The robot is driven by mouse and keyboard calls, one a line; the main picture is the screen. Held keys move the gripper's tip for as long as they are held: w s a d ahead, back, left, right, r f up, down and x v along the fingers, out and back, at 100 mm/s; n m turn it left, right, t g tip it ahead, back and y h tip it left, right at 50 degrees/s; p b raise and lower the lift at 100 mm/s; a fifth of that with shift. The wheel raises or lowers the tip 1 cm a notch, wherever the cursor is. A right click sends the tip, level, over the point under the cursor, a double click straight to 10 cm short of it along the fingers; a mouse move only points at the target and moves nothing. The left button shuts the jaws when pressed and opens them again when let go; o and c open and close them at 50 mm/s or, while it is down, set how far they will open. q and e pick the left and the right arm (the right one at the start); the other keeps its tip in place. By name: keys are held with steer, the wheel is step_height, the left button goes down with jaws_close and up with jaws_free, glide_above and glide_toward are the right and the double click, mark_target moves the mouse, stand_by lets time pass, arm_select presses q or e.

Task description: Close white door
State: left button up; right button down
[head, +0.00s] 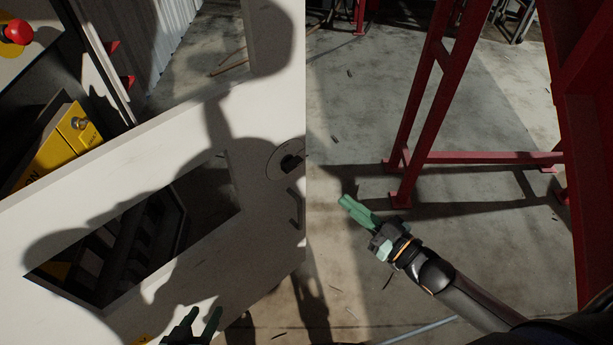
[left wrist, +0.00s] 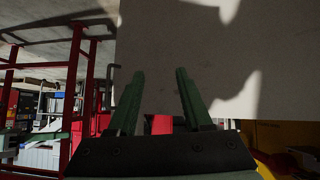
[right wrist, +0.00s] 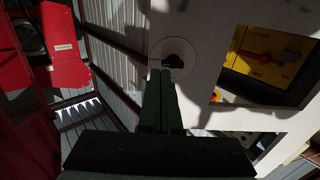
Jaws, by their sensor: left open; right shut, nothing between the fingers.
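The white door (head: 200,130) fills the left half of the head view, swung out from the dark machine opening, with a dark window cut in it. A round latch (head: 289,161) with a black knob and a handle (head: 296,208) sit near its right edge. My left gripper (head: 203,322) is open and empty in front of the door's lower part; the door (left wrist: 185,50) also fills much of the left wrist view. My right gripper (head: 352,204) is shut and empty, to the right of the door's edge. In the right wrist view its fingertips overlap the latch (right wrist: 172,60); contact cannot be told.
A yellow switch box (head: 62,145) and a red emergency button (head: 17,32) are on the machine behind the door. A red steel frame (head: 430,100) stands at the right. Bare concrete floor (head: 350,130) lies between the door and the frame.

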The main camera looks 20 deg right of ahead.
arm_select(q)
steer(key=shift+w+a+r+t+b, duration=0.25)
steer(key=shift+w+r+t+b, duration=0.25)
steer(key=shift+w+r+b, duration=0.15)
steer(key=shift+w+a+r+t+b, duration=0.2)
steer(key=shift+w+r+t+b, duration=0.35)
steer(key=shift+w, duration=0.1)
arm_select(e)
steer(key=x, duration=1.3)
steer(key=shift+w+a, duration=0.2)
steer(key=shift+a, duration=0.1)
steer(key=shift+r, duration=0.1)
